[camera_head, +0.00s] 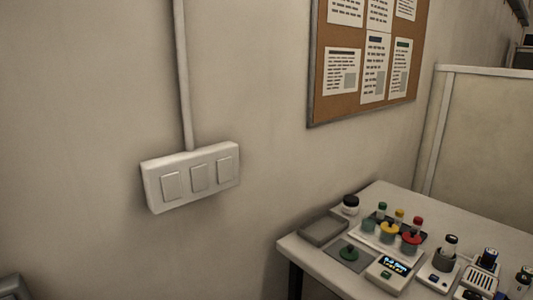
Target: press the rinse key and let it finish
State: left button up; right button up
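Neither of my grippers is in view. A white bench (325,270) stands at the lower right with lab items on it. A small device with a lit display (396,266) sits near its front edge. No key on the bench can be read as the rinse key at this size. A capped vial stands in a dark holder (443,260) to the right.
A shallow grey tray (325,230) and a black-lidded jar (350,205) are at the bench's back left. A switch panel (192,178) and a notice board (340,99) are on the wall. A pale partition (487,150) stands behind the bench.

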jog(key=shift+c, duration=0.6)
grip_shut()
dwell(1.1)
